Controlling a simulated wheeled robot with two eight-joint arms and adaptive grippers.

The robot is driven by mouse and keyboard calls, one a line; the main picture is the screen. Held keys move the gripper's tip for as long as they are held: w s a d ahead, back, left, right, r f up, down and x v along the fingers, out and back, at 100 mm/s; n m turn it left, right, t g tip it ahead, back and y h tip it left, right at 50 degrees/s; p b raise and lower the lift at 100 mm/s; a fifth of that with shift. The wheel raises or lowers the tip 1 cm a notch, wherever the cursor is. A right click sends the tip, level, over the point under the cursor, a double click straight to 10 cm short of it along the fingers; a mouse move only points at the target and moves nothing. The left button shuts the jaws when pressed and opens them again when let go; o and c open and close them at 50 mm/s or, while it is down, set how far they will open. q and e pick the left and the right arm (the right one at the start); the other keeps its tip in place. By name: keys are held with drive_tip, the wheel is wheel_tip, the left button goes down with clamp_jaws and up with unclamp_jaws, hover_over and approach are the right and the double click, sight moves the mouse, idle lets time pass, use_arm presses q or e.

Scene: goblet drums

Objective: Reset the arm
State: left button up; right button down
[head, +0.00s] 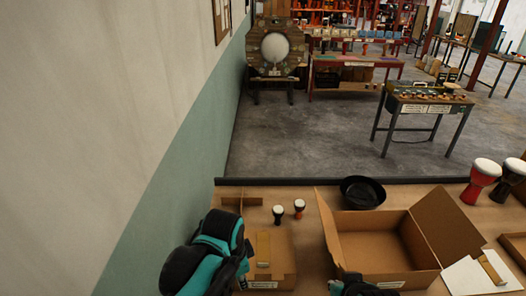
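My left arm enters at the lower left in black and teal, and its gripper (238,270) is a dark shape beside the small cardboard box at the table's left end. Its fingers are not clear. My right gripper (357,285) shows only as a black and teal piece at the bottom edge, in front of the open cardboard box (375,238). Its fingertips are cut off or hidden. I cannot tell whether either gripper holds anything.
Two small goblet drums (278,213) stand near the small box (275,245). A black bowl (362,193) sits behind the open box. A wall (170,150) borders the left side.

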use_arm(q)
drive_tip(key=s+a+f+n+t+b, duration=0.4)
drive_tip(key=a+f+n+t+b, duration=0.1)
drive_tip(key=a+f+n+b, duration=0.5)
drive_tip(key=a+n+b, duration=0.1)
drive_tip(key=a+n, duration=0.1)
drive_tip(key=shift+f+n+y, duration=0.15)
drive_tip(key=shift+n+y, duration=0.15)
drive_tip(key=shift+n, duration=0.1)
